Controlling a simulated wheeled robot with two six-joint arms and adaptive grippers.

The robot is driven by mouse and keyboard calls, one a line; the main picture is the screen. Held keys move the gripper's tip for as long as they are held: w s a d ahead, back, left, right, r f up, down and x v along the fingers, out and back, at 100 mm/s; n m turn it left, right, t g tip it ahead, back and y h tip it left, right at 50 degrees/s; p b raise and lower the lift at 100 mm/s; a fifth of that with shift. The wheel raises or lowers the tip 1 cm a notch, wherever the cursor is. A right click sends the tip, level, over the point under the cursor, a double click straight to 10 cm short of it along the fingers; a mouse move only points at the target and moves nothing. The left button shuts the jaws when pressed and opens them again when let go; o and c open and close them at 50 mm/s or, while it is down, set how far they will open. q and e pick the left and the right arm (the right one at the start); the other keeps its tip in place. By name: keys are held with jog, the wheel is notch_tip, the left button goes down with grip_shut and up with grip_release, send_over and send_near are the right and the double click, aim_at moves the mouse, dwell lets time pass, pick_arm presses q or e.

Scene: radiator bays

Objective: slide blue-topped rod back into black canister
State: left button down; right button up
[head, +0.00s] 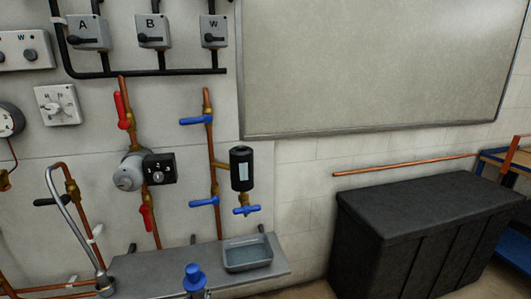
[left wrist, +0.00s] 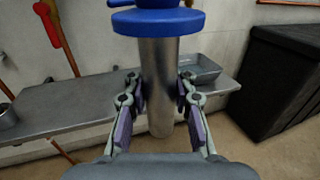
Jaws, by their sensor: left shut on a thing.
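The blue-topped rod shows in the left wrist view as a smooth metal cylinder (left wrist: 159,95) under a wide blue cap (left wrist: 158,22). My left gripper (left wrist: 158,88) is shut on the metal part below the cap, one finger on each side. The rod looks roughly upright there. In the head view its blue top (head: 194,276) shows at the bottom edge, in front of the shelf and apart from the canister. The black canister (head: 241,168) with a pale label is on the wall piping, above and to the right of the rod. My right gripper is not in view.
A grey shelf (head: 150,268) carries a tray (head: 248,253) below the canister. A blue-handled valve (head: 246,210) hangs under the canister. Copper pipes (head: 209,140) and red handles (head: 122,110) are to its left. A black chest (head: 420,235) stands at right.

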aim_at(191, 276)
pick_arm(q)
jog(key=shift+s+r+n+y, duration=0.15)
jog(key=shift+s+n+y, duration=0.3)
jog(key=shift+s, duration=0.5)
notch_tip(191, 276, up, 13)
jog(key=p, duration=1.3)
jog(key=shift+s+d+f+m, duration=0.25)
jog(key=shift+s+f, duration=0.3)
jog(key=shift+f, duration=0.35)
jog(key=shift+s+a+f, duration=0.1)
jog(key=shift+s+f, duration=0.45)
jog(key=shift+s, duration=0.15)
jog(key=shift+s+a+f, duration=0.1)
jog(key=shift+s, duration=0.1)
jog(key=shift+f, duration=0.1)
